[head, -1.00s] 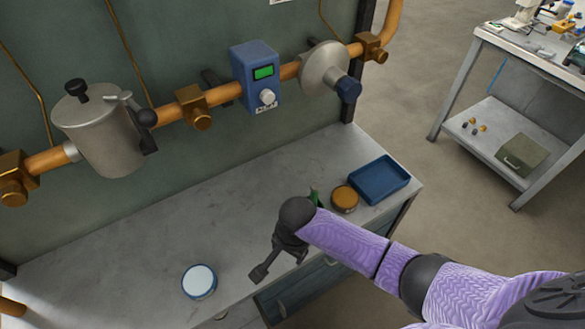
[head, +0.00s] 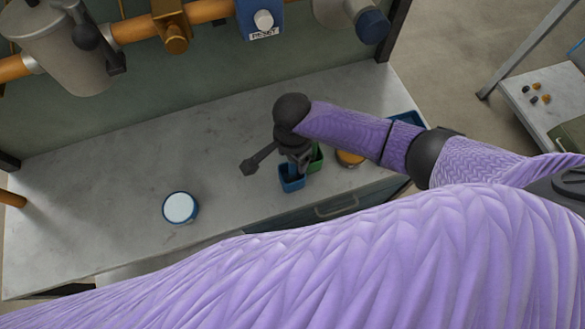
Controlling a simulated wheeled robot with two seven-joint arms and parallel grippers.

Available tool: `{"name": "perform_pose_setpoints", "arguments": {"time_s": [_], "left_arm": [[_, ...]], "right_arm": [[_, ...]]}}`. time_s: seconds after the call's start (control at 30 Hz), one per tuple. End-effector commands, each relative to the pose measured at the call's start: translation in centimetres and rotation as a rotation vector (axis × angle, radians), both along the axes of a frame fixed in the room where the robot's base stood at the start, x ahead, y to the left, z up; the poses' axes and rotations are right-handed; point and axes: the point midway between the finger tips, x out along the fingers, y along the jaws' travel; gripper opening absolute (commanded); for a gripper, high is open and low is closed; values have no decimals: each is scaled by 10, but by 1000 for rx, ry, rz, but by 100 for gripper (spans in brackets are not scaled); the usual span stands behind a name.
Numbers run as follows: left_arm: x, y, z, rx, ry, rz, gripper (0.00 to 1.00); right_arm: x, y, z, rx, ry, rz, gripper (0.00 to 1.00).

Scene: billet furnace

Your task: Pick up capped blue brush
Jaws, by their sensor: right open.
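My right gripper (head: 275,166) is over the middle of the grey bench, with its dark fingers spread apart and nothing seen between them. One finger points left, and the other reaches down by a small blue cup (head: 291,183). A green cup (head: 317,158) stands just right of the blue cup, partly hidden by the gripper and arm. I cannot make out a capped blue brush; the gripper hides part of the cups. My left gripper is not in view.
A round blue container with a white top (head: 180,207) stands on the bench (head: 110,185) at left. An orange-topped round container (head: 350,159) and blue tray (head: 408,119) are partly behind my arm. The bench's middle-left is clear.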

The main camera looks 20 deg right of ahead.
Motion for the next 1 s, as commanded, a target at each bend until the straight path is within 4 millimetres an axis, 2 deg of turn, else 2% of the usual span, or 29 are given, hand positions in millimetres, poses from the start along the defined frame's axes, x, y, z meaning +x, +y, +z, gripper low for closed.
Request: {"name": "perform_pose_setpoints", "arguments": {"time_s": [0.23,0.57,0.9,1.0], "left_arm": [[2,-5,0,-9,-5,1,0],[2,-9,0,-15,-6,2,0],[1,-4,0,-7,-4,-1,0],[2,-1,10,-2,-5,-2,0]], "right_arm": [[0,0,-2,0,0,1,70],[0,0,-2,0,-1,1,0],[0,0,-1,0,-1,1,0],[0,0,16,1,-3,1,0]]}}
